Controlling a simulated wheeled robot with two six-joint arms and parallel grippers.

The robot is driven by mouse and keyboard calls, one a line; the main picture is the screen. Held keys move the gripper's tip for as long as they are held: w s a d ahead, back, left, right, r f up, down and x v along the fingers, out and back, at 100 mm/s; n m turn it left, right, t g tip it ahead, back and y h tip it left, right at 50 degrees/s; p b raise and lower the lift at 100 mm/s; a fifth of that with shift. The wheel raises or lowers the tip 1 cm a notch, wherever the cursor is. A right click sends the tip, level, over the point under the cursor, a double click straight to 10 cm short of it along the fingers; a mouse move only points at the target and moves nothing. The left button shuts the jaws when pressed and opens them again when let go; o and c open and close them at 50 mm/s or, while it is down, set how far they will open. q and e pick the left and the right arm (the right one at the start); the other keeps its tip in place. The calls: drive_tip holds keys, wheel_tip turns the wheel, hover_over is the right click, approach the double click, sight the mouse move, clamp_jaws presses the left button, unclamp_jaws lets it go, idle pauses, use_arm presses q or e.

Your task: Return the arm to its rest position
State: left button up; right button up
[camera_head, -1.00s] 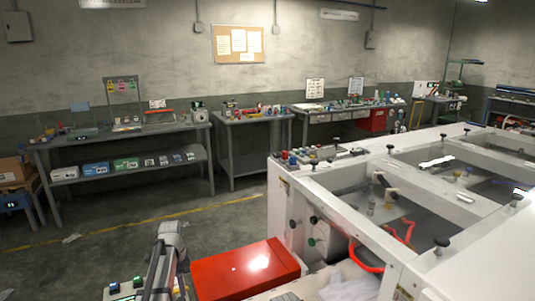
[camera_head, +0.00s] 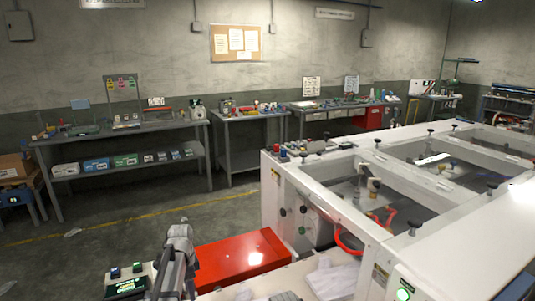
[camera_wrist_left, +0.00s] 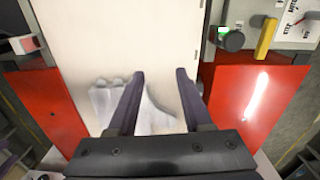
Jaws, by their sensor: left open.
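My left gripper (camera_wrist_left: 160,75) is open in the left wrist view, with its two dark fingers spread apart. A white glove (camera_wrist_left: 159,117) lies on the pale surface (camera_wrist_left: 115,35) and shows between and beside the fingers. I cannot tell how far above it the fingers are. In the head view the white glove (camera_head: 333,278) lies at the bottom, in front of the white machine. Part of my left arm rises at the bottom left of that view; its gripper is not clear there. My right gripper is not in view.
A red box (camera_head: 235,262) lies right of my arm, with a small control panel (camera_head: 127,285) to its left. The large white machine (camera_head: 290,190) with open bays fills the right. Workbenches (camera_head: 125,130) line the back wall.

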use_arm(q)
drive_tip(key=s+d+n, duration=0.4)
drive_tip(key=s+d, duration=0.6)
drive_tip(key=s, duration=0.2)
drive_tip(key=s+d+n+y, duration=0.1)
drive_tip(key=s+d+n, duration=0.3)
drive_tip(key=s+d, duration=0.5)
drive_tip(key=s, duration=0.3)
drive_tip(key=shift+s+d+r, duration=0.15)
drive_tip(key=shift+s+d, duration=0.25)
